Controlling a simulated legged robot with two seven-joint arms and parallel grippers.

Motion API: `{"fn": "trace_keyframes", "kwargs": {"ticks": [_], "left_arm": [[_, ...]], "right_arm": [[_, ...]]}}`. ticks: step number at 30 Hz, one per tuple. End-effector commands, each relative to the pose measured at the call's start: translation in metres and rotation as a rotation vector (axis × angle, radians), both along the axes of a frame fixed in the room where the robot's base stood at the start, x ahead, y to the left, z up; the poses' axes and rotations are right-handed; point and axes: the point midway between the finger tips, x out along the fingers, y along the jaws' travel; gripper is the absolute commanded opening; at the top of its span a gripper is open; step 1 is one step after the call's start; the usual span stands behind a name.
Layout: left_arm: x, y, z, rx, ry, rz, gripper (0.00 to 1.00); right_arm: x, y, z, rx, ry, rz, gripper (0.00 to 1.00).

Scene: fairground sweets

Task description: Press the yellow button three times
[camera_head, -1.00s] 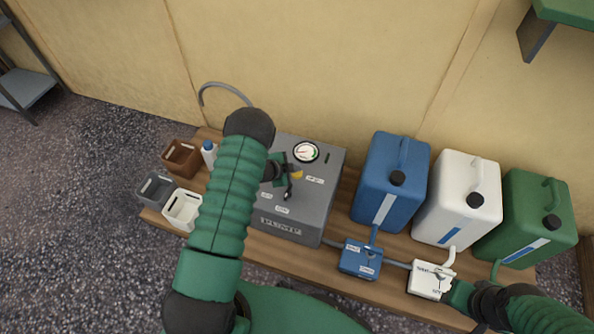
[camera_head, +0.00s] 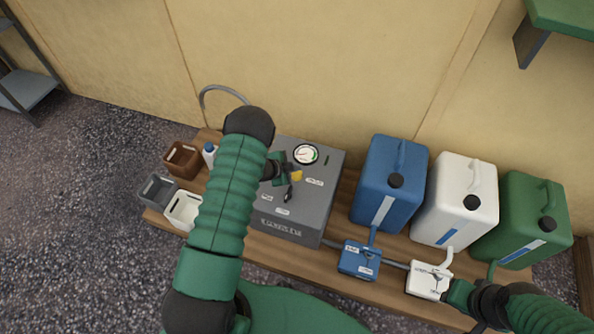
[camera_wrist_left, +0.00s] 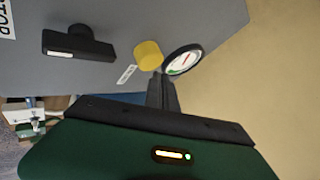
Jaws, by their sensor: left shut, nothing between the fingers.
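The yellow button (camera_head: 297,176) sits on top of the grey pump box (camera_head: 325,185), close to the round gauge (camera_head: 306,154). In the left wrist view the button (camera_wrist_left: 148,54) stands out from the panel, left of the gauge (camera_wrist_left: 183,60). My left gripper (camera_head: 288,171) is shut and empty, with its tips right by the button. In the wrist view its dark fingers (camera_wrist_left: 161,88) end just short of or against the button; I cannot tell which. My right gripper (camera_head: 449,291) is beside the white valve box (camera_head: 426,280); its fingers are not clear.
A black handle (camera_wrist_left: 78,44) stands on the panel near the button. Blue (camera_head: 381,200), white (camera_head: 445,215) and green (camera_head: 520,225) jugs stand to the right. A blue valve box (camera_head: 356,260) is in front. Small bins (camera_head: 158,190) stand left on the wooden bench.

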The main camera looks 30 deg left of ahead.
Motion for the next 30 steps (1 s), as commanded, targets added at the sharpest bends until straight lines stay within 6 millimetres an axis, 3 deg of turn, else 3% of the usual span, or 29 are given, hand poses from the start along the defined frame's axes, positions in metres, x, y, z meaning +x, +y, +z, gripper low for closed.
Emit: {"fn": "trace_keyframes", "kwargs": {"ticks": [30], "left_arm": [[0.0009,-0.0005,-0.0076,-0.001,-0.002,-0.001,0.0]], "right_arm": [[0.0,0.0,-0.0016,0.0,0.0,0.0,0.33]]}}
